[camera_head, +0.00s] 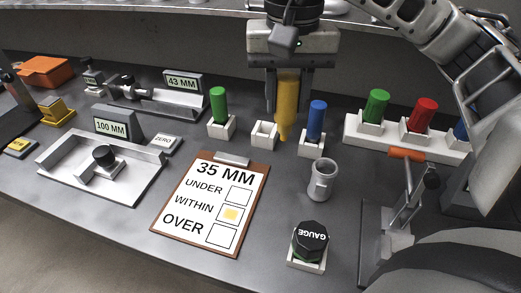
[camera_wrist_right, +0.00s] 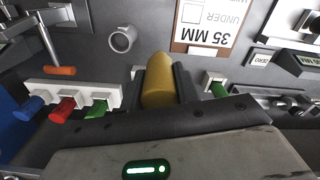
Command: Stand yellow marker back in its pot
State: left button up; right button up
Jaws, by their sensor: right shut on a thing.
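My right gripper (camera_head: 288,88) is shut on the yellow marker (camera_head: 287,105), which hangs upright with its narrow tip down. The tip appears just right of the empty white pot (camera_head: 264,135), between it and the blue marker's pot; its exact height over the table is hard to tell. In the right wrist view, the yellow marker (camera_wrist_right: 159,82) sits between the dark fingers of the right gripper (camera_wrist_right: 161,85). My left gripper is not in view.
A green marker (camera_head: 219,104) stands in a pot to the left, a blue marker (camera_head: 317,118) to the right. A white rack (camera_head: 358,137) with several markers stands right.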

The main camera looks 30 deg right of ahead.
jog(key=shift+s+d+r, duration=0.2)
jog(key=shift+s+r, duration=0.1)
jog(key=shift+s, duration=0.05)
jog(key=shift+r+m, duration=0.15)
jog(key=shift+m, duration=0.15)
jog(key=w+d+f, duration=0.1)
jog(key=w+f, duration=0.3)
jog(key=w+d+f, duration=0.2)
jog(key=w+f, duration=0.2)
jog(key=w, duration=0.1)
jog(key=w+d+f, duration=0.1)
jog(key=w+f, duration=0.3)
jog(key=shift+w+d, duration=0.15)
jog(key=shift+d, duration=0.05)
jog(key=shift+f+p, duration=0.3)
jog(key=shift+f, duration=0.1)
